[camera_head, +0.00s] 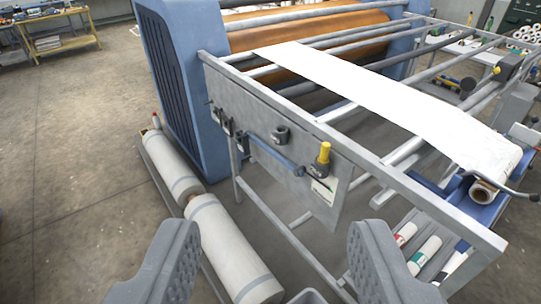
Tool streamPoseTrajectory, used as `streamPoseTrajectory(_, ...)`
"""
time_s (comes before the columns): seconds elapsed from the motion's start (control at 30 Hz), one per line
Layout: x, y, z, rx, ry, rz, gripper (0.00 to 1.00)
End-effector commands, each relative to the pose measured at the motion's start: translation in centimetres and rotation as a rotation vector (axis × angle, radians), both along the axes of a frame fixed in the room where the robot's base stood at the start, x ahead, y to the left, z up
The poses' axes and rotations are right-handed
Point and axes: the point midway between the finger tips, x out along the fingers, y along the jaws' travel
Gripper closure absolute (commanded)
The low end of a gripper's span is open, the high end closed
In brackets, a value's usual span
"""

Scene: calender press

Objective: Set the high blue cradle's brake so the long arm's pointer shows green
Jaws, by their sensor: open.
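The high blue cradle (455,205) is at the right end of the grey frame. It bears a white roll with a brown core (483,192), from which a white web runs back over the bars. A thin dark bent arm (508,190) sticks out to the right beside the roll's end. I cannot make out a pointer, a green mark or the brake setting. My gripper (273,230) is open and empty in the foreground, its two grey ribbed fingers wide apart. It is well to the left of the cradle and nearer to me.
The grey frame's side panel (268,133) carries a blue bar and a yellow-topped knob (324,153). Smaller rolls (424,256) lie below the cradle. The floor (70,170) at left is clear.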

Motion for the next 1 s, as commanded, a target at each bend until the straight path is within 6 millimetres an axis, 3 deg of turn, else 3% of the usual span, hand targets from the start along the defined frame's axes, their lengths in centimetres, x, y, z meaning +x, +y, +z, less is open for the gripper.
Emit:
streamPoseTrajectory(0.5, 0.0, 0.0, 0.0, 0.0, 0.0, 0.0, 0.53)
streamPoseTrajectory(0.57, 0.0, 0.0, 0.0, 0.0, 0.0, 0.0, 0.41)
streamPoseTrajectory(0.77, 0.0, 0.0, 0.0, 0.0, 0.0, 0.0, 0.41)
streamPoseTrajectory(0.8, 0.0, 0.0, 0.0, 0.0, 0.0, 0.0, 0.44)
streamPoseTrajectory(0.87, 0.0, 0.0, 0.0, 0.0, 0.0, 0.0, 0.61)
streamPoseTrajectory(1.0, -0.01, 0.0, 0.01, 0.0, 0.0, 0.0, 0.64)
